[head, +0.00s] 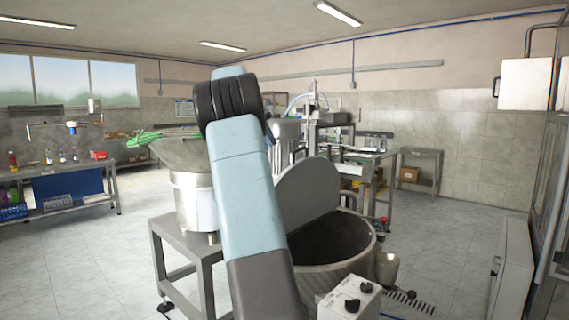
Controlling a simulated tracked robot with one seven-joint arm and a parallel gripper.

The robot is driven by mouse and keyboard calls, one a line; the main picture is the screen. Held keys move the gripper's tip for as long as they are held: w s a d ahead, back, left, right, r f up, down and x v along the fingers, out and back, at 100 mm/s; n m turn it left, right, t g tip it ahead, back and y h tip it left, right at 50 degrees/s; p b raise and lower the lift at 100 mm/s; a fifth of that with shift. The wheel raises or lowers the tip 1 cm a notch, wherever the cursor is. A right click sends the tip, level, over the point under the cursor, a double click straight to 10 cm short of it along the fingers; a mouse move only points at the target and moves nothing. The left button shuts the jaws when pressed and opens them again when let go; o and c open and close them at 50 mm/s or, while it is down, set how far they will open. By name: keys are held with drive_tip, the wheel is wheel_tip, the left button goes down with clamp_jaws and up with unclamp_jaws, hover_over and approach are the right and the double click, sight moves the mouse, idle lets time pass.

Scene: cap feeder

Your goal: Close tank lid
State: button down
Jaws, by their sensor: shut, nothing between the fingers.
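The tank (340,272) is a round grey metal vessel at the lower centre right of the head view. Its mouth is open on the near side and the inside is dark. The lid (310,192) is a flat grey plate with a rounded top. It stands raised, tilted up from the tank's mouth. My blue and grey arm rises in front of the tank's left side and hides part of it and of the lid's left edge. My gripper does not show; the arm bends away at a black joint above and left of the lid.
A hopper (192,200) on a metal stand (185,255) is left of my arm, with green items (150,137) at its top. A control box (349,298) with black knobs stands close in front of the tank. Machinery (350,155) stands behind. Open floor lies left and right.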

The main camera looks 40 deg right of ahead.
drive_tip(key=shift+m+g, duration=0.5)
drive_tip(key=shift+m, duration=0.1)
drive_tip(key=x, duration=0.3)
drive_tip(key=w+d+x, duration=0.1)
drive_tip(key=x, duration=0.3)
drive_tip(key=d+x, duration=0.1)
drive_tip(key=x, duration=0.2)
drive_tip(key=shift+w+d, duration=0.1)
drive_tip(key=shift+w, duration=0.1)
